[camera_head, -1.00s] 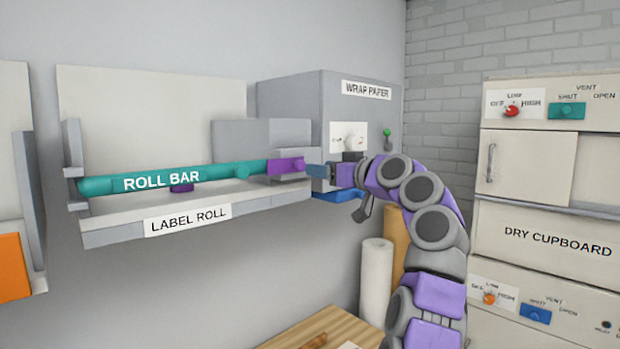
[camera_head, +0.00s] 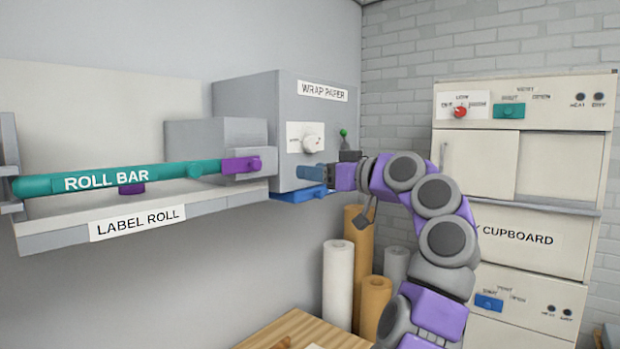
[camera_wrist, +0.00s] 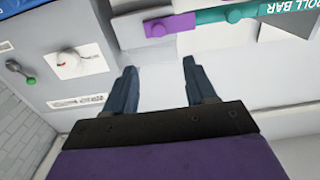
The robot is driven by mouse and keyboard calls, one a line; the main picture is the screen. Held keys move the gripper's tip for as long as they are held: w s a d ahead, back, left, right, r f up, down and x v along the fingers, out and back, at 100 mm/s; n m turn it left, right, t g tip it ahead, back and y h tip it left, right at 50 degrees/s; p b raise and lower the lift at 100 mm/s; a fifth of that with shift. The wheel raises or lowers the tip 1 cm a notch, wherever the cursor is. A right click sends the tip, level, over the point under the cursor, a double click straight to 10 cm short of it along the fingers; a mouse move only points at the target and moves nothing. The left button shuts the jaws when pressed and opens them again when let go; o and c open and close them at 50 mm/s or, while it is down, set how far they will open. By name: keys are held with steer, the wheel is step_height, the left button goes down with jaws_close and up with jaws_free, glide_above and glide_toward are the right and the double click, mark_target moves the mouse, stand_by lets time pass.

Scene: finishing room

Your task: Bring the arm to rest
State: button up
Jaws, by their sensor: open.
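My gripper (camera_head: 312,172) is at the end of my purple and grey arm, in front of the grey wrap paper box in the head view. In the wrist view my gripper (camera_wrist: 160,85) shows two dark blue fingers, spread apart with nothing between them. The teal roll bar (camera_head: 105,178) lies across the label roll holder (camera_head: 60,232), left of my gripper. Its purple end piece (camera_head: 241,165) is beside the holder's grey block. The roll bar also shows at the top right of the wrist view (camera_wrist: 240,13), apart from the fingers.
The wrap paper box (camera_head: 250,105) has a white dial (camera_head: 310,143) and a blue part (camera_head: 297,194) below. Paper rolls (camera_head: 338,280) stand beneath my arm. The dry cupboard (camera_head: 510,240) is at the right, partly hidden by my arm. A wooden table (camera_head: 285,330) is below.

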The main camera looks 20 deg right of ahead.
steer(key=s+a+f+m+g+b, duration=0.1)
steer(key=s+a+f+m+g, duration=0.1)
steer(key=s+a+f+g, duration=0.45)
steer(key=s+a+f+m+g+b, duration=0.1)
steer(key=s+a+f+g, duration=0.2)
steer(key=a+f, duration=0.65)
steer(key=s+a+f+m+g+h, duration=0.15)
steer(key=s+f+h, duration=0.25)
steer(key=s+f, duration=0.7)
steer(key=s+d+f+m+g+h, duration=0.1)
steer(key=s+d+f+h, duration=0.1)
steer(key=s+f, duration=0.5)
steer(key=s+d+f+g+h, duration=0.2)
steer(key=s+d+f, duration=0.3)
steer(key=s+f, duration=0.3)
steer(key=s+d+f+m+g+h+b, duration=0.1)
steer(key=s+d+f+g+h, duration=0.1)
steer(key=s+d+f, duration=0.2)
steer(key=s+f, duration=0.3)
steer(key=s, duration=0.5)
steer(key=shift+s+d+f+m+h, duration=0.15)
steer(key=shift+d+f+m+h, duration=0.1)
steer(key=shift+m+h, duration=0.1)
steer(key=shift+a, duration=0.1)
